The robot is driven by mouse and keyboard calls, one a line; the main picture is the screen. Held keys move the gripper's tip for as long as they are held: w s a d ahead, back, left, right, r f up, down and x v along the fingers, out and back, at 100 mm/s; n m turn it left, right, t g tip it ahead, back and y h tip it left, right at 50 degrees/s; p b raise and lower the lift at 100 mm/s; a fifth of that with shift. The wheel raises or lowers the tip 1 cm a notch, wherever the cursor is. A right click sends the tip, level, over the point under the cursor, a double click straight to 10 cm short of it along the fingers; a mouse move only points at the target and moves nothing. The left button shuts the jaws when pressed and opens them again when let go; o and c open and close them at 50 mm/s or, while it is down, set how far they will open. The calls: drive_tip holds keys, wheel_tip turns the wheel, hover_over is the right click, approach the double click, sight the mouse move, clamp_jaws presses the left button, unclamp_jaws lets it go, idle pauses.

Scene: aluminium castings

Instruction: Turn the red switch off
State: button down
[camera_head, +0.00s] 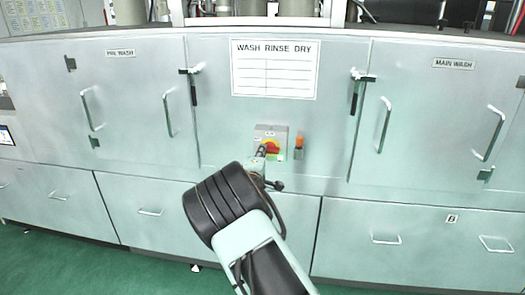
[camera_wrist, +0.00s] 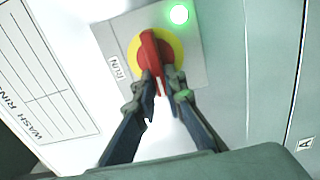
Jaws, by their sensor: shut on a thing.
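The red switch (camera_wrist: 151,52) is a red rotary handle on a yellow disc, set on a grey plate on the machine front. In the wrist view its handle runs roughly up and down in the picture, and a green light (camera_wrist: 179,14) glows beside it. A label reading RUN (camera_wrist: 116,66) is on the plate. My gripper (camera_wrist: 159,80) has its two fingertips closed on the lower end of the red handle. In the head view, the switch (camera_head: 271,147) is partly hidden behind my gripper (camera_head: 263,151).
A WASH RINSE DRY board (camera_head: 275,69) hangs above the switch. An orange-topped device (camera_head: 299,142) is just right of the switch plate. Cabinet doors with protruding handles (camera_head: 169,114) and dark latches (camera_head: 356,89) stand either side. The green floor (camera_head: 140,272) is clear at left.

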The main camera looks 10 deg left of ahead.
drive_tip(key=shift+f, duration=0.1)
idle(0.5)
drive_tip(key=c, duration=2)
unclamp_jaws()
drive_tip(key=s, duration=1.2)
drive_tip(key=shift+a, duration=0.2)
